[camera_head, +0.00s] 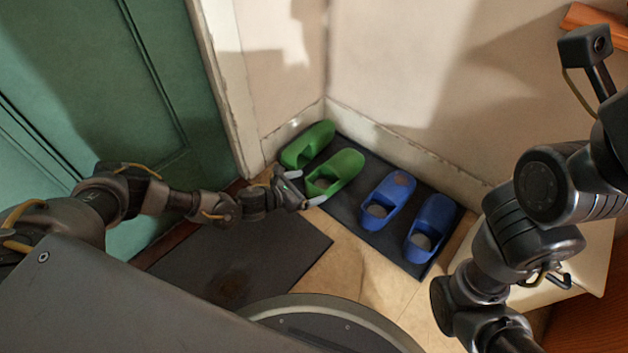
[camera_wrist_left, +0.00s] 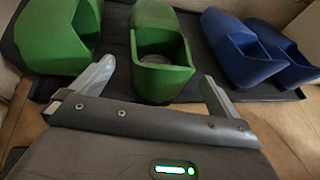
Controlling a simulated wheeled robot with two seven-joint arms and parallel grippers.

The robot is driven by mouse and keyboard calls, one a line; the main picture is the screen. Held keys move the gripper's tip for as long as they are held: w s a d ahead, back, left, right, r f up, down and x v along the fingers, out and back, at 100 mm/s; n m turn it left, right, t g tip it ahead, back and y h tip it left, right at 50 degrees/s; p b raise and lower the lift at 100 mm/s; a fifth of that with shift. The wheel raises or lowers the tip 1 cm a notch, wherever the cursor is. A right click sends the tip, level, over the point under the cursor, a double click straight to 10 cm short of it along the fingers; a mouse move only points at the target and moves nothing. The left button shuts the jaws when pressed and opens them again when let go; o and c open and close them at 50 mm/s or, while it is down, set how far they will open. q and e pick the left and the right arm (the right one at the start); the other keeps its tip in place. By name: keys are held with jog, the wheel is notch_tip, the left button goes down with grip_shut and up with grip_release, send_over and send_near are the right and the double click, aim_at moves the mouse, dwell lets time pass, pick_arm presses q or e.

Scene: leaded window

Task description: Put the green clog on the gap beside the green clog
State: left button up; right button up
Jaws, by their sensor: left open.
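Two green clogs stand side by side at the left end of a dark shoe mat (camera_head: 345,212). The left green clog (camera_head: 307,145) is nearest the corner; the right green clog (camera_head: 337,172) is beside it. In the left wrist view, the right green clog (camera_wrist_left: 160,55) is ahead between my fingers and the left one (camera_wrist_left: 55,38) is at the upper left. My left gripper (camera_head: 303,189) is open and empty at the heel end of the right green clog, its fingertips (camera_wrist_left: 155,82) on either side of the heel. My right gripper's fingers are not in view.
A pair of blue clogs (camera_head: 388,198) (camera_head: 431,227) stands on the right part of the mat. A dark doormat (camera_head: 235,260) lies in front of the green door (camera_head: 150,90). Walls close off the mat's back and left. A pale bench (camera_head: 580,265) is at right.

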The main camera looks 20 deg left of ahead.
pick_arm(q)
jog(key=p+v, duration=0.4)
jog(key=v, duration=0.4)
jog(key=shift+s+r, duration=0.1)
jog(key=shift+r, duration=0.05)
